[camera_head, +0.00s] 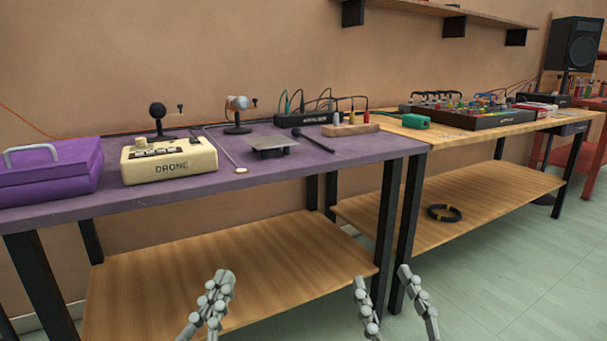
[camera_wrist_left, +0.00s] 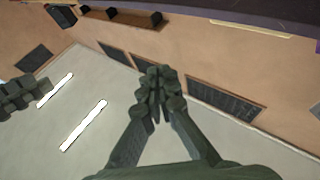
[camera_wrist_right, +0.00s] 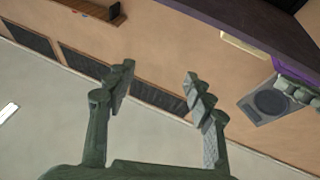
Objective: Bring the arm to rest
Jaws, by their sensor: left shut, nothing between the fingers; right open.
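My left gripper (camera_head: 221,284) is low in front of the purple table in the head view. Its fingers are together and empty, as the left wrist view (camera_wrist_left: 155,78) also shows. My right gripper (camera_head: 381,281) is to its right, in front of the table legs. Its fingers stand apart with nothing between them, as the right wrist view (camera_wrist_right: 158,80) also shows. Both grippers point upward and touch nothing that I can see.
The purple table (camera_head: 330,166) holds a purple toolbox (camera_head: 45,180), a cream drone box (camera_head: 168,160), a dark metal plate (camera_head: 268,142) and a black stick (camera_head: 313,143). A wooden table (camera_head: 440,134) adjoins it, with a black ring (camera_head: 444,213) on its lower shelf. The floor at right is clear.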

